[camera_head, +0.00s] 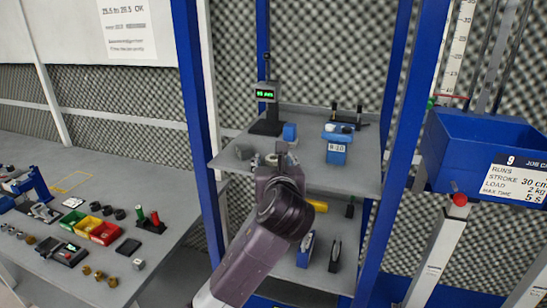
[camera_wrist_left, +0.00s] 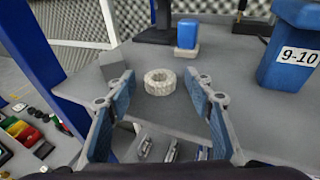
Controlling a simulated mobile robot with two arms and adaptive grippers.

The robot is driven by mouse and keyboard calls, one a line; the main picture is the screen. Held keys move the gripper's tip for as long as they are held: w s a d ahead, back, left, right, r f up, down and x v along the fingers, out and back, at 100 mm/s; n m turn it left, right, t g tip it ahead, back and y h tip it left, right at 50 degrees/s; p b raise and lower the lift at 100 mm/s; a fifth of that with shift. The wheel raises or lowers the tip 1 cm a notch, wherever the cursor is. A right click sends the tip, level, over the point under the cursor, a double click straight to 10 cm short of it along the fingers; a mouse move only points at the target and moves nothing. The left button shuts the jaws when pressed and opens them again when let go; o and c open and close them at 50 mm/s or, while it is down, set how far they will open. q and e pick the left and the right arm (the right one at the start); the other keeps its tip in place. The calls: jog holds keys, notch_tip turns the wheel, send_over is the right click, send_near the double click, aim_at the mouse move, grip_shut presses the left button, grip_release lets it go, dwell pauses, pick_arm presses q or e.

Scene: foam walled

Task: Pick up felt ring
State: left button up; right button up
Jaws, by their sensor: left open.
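The felt ring (camera_wrist_left: 160,81) is a pale, thick, ribbed ring lying flat on the grey upper shelf (camera_wrist_left: 240,60) in the left wrist view. In the head view I cannot make it out clearly behind my gripper. My left gripper (camera_wrist_left: 160,92) is open, with one blue-padded finger on each side of the ring in the picture. The ring shows between and beyond the fingers, near the tips; I see no contact. In the head view my left gripper (camera_head: 271,158) is at the front of the upper shelf. My right gripper is not in view.
On the shelf stand a grey block (camera_head: 244,152), a small blue block (camera_head: 290,132), a blue bin (camera_head: 335,148) marked 9-10 and a display stand (camera_head: 266,95). Blue posts (camera_head: 197,120) flank the shelf. A lower shelf (camera_head: 300,270) holds tools. A cluttered table (camera_head: 95,225) stands left.

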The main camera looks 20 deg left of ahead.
pick_arm(q)
jog(key=shift+s, duration=0.1)
jog(key=shift+c, duration=0.5)
jog(key=c, duration=0.8)
jog(key=shift+c, duration=0.2)
jog(key=shift+r, duration=0.1)
